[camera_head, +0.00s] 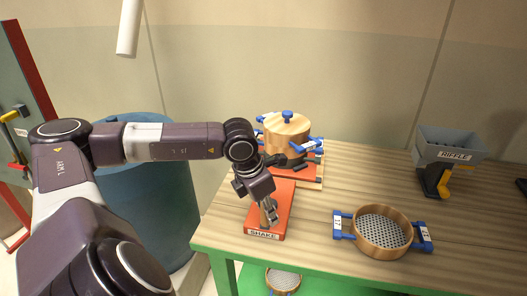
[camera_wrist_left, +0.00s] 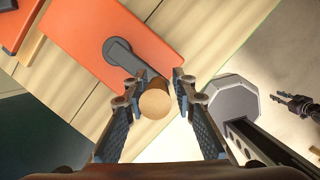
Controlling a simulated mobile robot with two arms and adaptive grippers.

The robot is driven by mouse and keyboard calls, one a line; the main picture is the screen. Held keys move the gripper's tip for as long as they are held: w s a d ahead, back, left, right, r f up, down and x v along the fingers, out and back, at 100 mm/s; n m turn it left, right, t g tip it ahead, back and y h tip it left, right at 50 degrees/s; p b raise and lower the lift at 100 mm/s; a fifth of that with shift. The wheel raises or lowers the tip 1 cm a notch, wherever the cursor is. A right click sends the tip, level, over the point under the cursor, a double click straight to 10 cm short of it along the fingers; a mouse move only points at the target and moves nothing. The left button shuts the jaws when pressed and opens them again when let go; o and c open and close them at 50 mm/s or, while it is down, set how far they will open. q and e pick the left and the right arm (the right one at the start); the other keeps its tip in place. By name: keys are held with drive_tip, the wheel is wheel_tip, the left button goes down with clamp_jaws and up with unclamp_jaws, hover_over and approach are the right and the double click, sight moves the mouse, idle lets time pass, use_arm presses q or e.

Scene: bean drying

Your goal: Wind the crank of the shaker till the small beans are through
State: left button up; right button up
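The shaker has an orange base (camera_head: 275,195) marked SHAKE at the left front of the wooden table, and a lidded wooden sieve stack (camera_head: 286,133) with blue handles behind it. Its crank shows in the left wrist view as a dark grey arm (camera_wrist_left: 122,56) with a round wooden handle (camera_wrist_left: 155,101). My left gripper (camera_head: 268,213) is over the orange base. In the left wrist view its fingers (camera_wrist_left: 160,83) stand on either side of the handle, with a gap visible on the right, so it looks open. No beans are visible; the stack is closed by its lid.
A loose wooden sieve (camera_head: 357,237) with blue handles stands on the table right of the shaker. A grey hopper marked RIFFLE (camera_head: 450,146) stands at the back right. A blue barrel (camera_head: 150,205) is left of the table. The middle of the table is clear.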

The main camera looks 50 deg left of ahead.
use_arm(q)
drive_tip(key=shift+o, duration=1.4)
drive_tip(key=shift+s+d+r, duration=0.1)
drive_tip(key=shift+s, duration=0.05)
drive_tip(key=shift+a, duration=0.25)
drive_tip(key=shift+a+b, duration=0.1)
drive_tip(key=shift+b, duration=0.3)
